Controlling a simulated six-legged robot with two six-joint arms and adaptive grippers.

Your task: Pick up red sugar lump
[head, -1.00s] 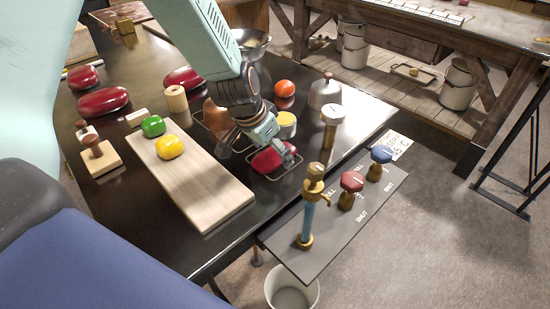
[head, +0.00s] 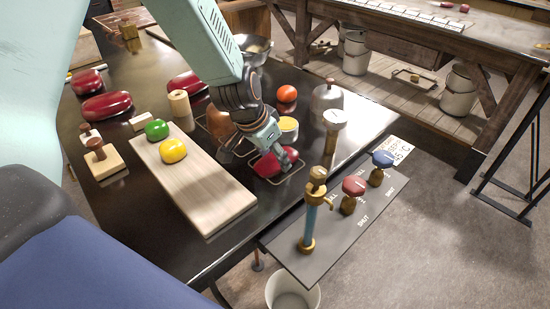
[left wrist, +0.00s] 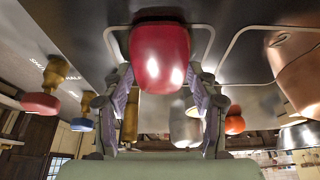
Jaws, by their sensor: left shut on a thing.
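A glossy red rounded lump (head: 267,166) is at the table's right front part, by a thin wire square outline. My left gripper (head: 258,150) points down over it and is shut on it. In the left wrist view the red lump (left wrist: 160,55) sits between the two fingers (left wrist: 161,88), near their tips. I cannot tell whether it still touches the table. More red lumps, larger and longer, lie at the left (head: 107,106) and behind (head: 187,83). My right gripper is not in view.
A pale board (head: 205,195) with a green lump (head: 157,129) and a yellow lump (head: 173,150) lies left of the gripper. An orange ball (head: 287,93) and a yellow-topped tin (head: 288,128) stand behind. A valve panel (head: 335,235) adjoins the table's front right edge.

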